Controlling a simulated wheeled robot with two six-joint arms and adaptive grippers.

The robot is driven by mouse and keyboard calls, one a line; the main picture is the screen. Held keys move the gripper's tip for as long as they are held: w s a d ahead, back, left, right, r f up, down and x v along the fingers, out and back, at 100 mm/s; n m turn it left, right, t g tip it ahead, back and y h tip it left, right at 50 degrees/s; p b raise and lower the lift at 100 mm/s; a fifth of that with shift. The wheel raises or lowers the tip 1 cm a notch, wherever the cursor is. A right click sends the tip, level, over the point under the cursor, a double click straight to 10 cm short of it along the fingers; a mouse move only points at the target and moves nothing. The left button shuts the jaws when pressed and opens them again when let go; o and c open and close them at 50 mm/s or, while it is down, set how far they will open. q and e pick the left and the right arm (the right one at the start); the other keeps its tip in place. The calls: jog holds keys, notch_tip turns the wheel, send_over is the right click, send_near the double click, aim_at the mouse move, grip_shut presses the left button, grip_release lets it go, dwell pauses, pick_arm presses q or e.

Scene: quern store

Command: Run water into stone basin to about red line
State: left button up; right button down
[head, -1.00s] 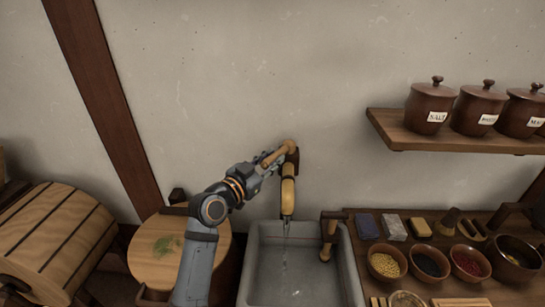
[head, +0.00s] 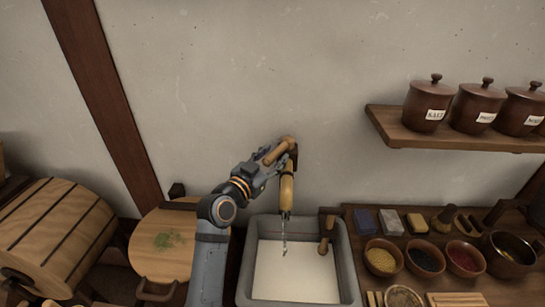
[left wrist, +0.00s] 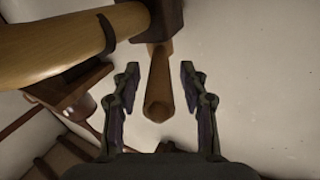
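The stone basin (head: 243,265) stands against the wall below a wooden spout (head: 286,192). A thin water stream (head: 284,232) runs from the spout into it. A flat pale surface (head: 295,272), which looks like water, fills the basin's inside below the rim. I cannot make out the red line now. A wooden tap handle (head: 277,152) sits above the spout. My left gripper (head: 264,168) is at this handle. In the left wrist view my left gripper (left wrist: 159,70) is open, its fingers apart on either side of the handle (left wrist: 159,92). My right gripper is not in view.
A wooden peg-like fitting (head: 326,234) stands at the basin's right rim. To the right are bowls (head: 383,260) and small blocks on a counter, under a shelf (head: 440,139) with labelled jars. Left are a round wooden lid (head: 150,262) and a barrel (head: 50,240).

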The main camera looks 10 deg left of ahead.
pick_arm(q)
jog(key=v, duration=1.2)
jog(key=shift+r, duration=0.1)
dwell(6.7)
